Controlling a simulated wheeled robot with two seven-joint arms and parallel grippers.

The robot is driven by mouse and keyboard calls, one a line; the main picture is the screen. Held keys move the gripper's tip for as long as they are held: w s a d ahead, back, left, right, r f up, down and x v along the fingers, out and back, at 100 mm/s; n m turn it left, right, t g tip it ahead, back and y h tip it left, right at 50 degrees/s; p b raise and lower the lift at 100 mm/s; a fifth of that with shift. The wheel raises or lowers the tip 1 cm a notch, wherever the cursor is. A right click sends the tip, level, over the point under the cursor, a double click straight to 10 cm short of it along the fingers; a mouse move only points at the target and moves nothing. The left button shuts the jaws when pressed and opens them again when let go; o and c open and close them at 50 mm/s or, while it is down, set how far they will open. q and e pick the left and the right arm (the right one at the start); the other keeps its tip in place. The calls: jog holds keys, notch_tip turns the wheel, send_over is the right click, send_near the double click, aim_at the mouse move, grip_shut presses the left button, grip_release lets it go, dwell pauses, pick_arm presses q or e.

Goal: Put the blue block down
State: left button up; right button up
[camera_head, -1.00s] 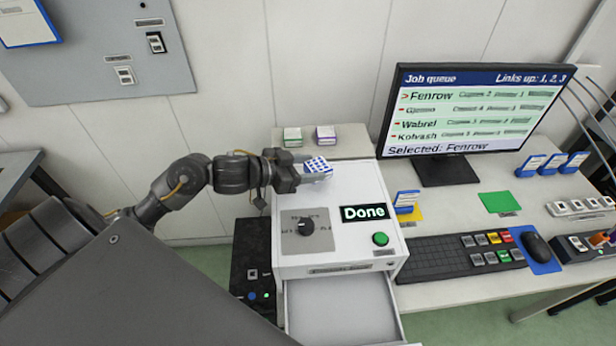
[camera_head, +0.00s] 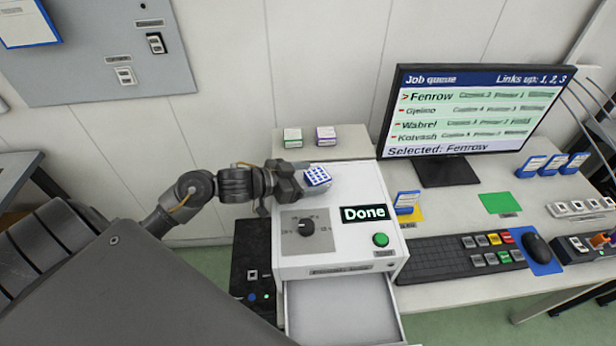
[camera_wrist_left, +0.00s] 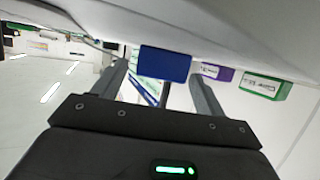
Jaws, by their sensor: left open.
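The blue block (camera_head: 317,177), with a blue-and-white patterned top, sits on the white top of the printer (camera_head: 350,180), near its back left corner. In the left wrist view its plain blue side (camera_wrist_left: 165,64) faces me and touches the white surface. My left gripper (camera_head: 303,186) is at the block's left side, low over the printer top. My right gripper is not in view.
A green box (camera_head: 292,138) and a purple box (camera_head: 326,136) stand on a ledge behind the printer. A "Done" display (camera_head: 364,213) and a green button (camera_head: 380,239) are on the printer's front. An open drawer (camera_head: 345,310) juts out below. A monitor (camera_head: 470,110) stands to the right.

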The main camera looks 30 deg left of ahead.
pick_arm(q)
jog(key=shift+r, duration=0.1)
jog(key=b+v, duration=0.1)
jog(key=v, duration=1.1)
jog(key=shift+a+r, duration=0.1)
dwell(0.3)
